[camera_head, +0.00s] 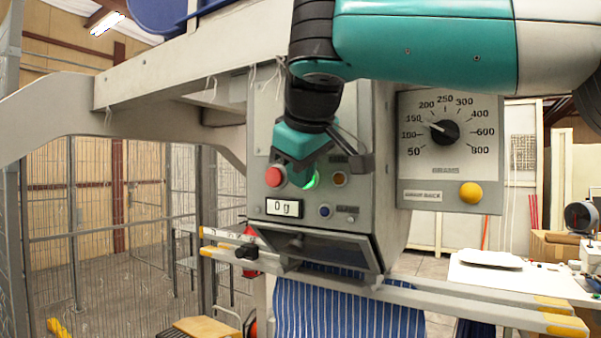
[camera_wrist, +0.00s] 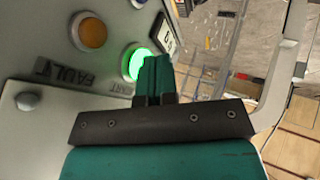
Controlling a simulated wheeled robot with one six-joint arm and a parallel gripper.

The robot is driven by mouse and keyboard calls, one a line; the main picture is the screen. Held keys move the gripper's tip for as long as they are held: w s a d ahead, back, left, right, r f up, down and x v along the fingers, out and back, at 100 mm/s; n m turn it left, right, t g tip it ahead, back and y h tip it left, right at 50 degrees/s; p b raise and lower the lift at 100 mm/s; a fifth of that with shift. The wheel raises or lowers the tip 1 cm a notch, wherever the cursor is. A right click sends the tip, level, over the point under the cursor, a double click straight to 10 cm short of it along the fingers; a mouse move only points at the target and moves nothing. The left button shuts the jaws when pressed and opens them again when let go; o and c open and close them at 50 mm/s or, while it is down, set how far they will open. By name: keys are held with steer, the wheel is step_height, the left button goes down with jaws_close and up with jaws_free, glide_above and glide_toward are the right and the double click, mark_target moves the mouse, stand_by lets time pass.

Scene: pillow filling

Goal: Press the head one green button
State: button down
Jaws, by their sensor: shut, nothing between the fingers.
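The green button (camera_head: 312,180) glows on the grey control box (camera_head: 262,205), between a red button (camera_head: 274,176) and an amber one (camera_head: 340,179). In the wrist view the lit green button (camera_wrist: 132,60) sits right at the tips of my gripper (camera_wrist: 155,62). My teal gripper (camera_head: 300,178) is shut and empty, pointing at the box front and covering part of the green button. The fingertips overlap the button's edge in the wrist view; I cannot tell whether they touch it.
A display (camera_head: 285,208) reads 0 g. A dial panel (camera_head: 450,185) with a yellow knob (camera_head: 470,192) is at the right. A small blue button (camera_head: 325,211) sits below. Striped blue fabric (camera_head: 345,310) hangs under the box outlet. A wire fence (camera_head: 120,215) stands behind at left.

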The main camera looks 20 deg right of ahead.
steer(key=shift+d, duration=0.1)
steer(key=shift+w+d+r, duration=0.15)
steer(key=shift+w+d, duration=0.3)
steer(key=shift+d, duration=0.15)
steer(key=s+a+r+p, duration=0.4)
steer(key=s+r, duration=0.3)
steer(key=s, duration=0.2)
steer(key=shift+a+r+p, duration=0.15)
steer(key=shift+a+p, duration=0.25)
steer(key=shift+p, duration=0.4)
